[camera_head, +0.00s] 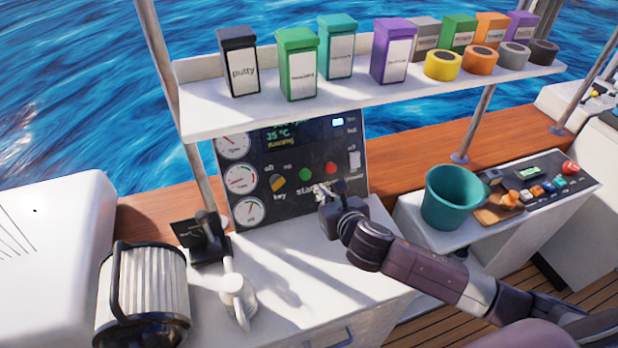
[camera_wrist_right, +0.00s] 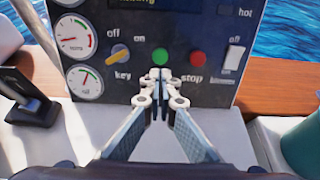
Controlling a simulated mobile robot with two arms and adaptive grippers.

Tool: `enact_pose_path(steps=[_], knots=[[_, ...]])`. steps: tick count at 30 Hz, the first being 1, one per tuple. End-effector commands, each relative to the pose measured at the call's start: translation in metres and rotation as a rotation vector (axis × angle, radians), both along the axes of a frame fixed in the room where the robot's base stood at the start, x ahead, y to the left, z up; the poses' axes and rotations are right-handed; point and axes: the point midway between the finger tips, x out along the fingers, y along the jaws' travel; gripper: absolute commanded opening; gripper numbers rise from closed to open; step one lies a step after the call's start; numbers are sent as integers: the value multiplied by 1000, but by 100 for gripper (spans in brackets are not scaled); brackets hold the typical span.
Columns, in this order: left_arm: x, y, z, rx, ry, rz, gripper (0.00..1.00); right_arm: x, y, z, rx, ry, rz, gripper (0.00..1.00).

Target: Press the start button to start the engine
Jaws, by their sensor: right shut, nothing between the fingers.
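The dark engine panel (camera_head: 290,207) stands upright at the back of the white counter. Its green start button (camera_head: 305,175) sits left of the red stop button (camera_head: 331,168). Both also show in the right wrist view, green (camera_wrist_right: 160,58) and red (camera_wrist_right: 197,59). My right gripper (camera_head: 325,191) is shut and empty in front of the panel. In the wrist view its fingertips (camera_wrist_right: 161,78) are just below the green button and hide its label. Whether they touch the panel, I cannot tell. My left gripper is not in view.
The panel has a yellow key knob (camera_head: 278,183), a white switch (camera_head: 354,160), gauges and a screen with green and yellow text. A shelf (camera_head: 400,88) with boxes and tape rolls hangs above. A teal bucket (camera_head: 450,200) stands right, a ribbed lantern-like object (camera_head: 150,285) left.

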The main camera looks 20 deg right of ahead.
Motion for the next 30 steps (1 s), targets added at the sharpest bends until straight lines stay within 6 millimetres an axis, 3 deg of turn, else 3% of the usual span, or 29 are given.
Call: enact_pose_path(steps=[4,18,30], knots=[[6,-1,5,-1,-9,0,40,21,1,-8,2,1,-3,0],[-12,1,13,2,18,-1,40,76,3,-34,2,1,-2,0],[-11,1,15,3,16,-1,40,92,3,-43,1,0,0,0]])
